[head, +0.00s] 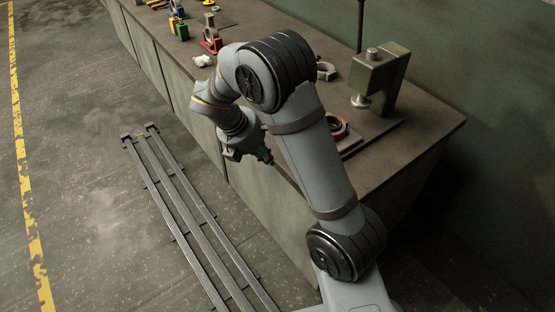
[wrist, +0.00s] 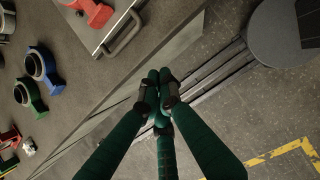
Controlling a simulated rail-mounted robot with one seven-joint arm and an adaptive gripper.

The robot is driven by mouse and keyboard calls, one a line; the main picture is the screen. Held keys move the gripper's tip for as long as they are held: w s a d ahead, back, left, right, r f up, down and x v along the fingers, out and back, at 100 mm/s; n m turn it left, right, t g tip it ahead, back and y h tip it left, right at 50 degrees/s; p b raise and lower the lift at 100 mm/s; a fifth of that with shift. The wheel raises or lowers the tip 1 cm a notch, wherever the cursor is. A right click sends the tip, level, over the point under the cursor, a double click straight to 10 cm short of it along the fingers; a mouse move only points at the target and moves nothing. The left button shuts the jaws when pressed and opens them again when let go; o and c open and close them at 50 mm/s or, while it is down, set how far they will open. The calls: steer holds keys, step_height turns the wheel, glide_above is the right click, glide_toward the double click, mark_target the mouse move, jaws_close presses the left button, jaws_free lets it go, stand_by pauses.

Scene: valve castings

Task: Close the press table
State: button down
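The press table is a flat plate with a light edge and a bar handle (wrist: 124,36) along its near side in the wrist view. In the head view the press table (head: 352,150) is partly hidden by my arm and sits out in front of the press (head: 378,78). A red casting (head: 338,128) rests on it; it also shows at the top of the wrist view (wrist: 92,12). My gripper (wrist: 160,84) has its dark green fingers drawn together at the tips, with nothing visible between them. In the head view my gripper (head: 266,157) hangs beside the bench front, apart from the handle.
The workbench (head: 160,68) runs along the wall. Blue (wrist: 42,66) and green (wrist: 28,96) castings stand on it, with several more parts towards its far end. Floor rails (head: 185,210) run alongside the bench. The floor beyond them is clear up to a yellow line (head: 25,190).

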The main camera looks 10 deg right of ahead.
steer(key=shift+w+d+f+p, duration=0.25)
steer(key=shift+w+d+f, duration=0.25)
steer(key=shift+d+f, duration=0.75)
steer(key=shift+w+d+f+p, duration=0.2)
steer(key=shift+w+d+f, duration=0.3)
steer(key=shift+d+f, duration=0.75)
steer(key=shift+w+d+f+p, duration=0.25)
steer(key=shift+w+d+f, duration=0.25)
steer(key=shift+d+f, duration=0.75)
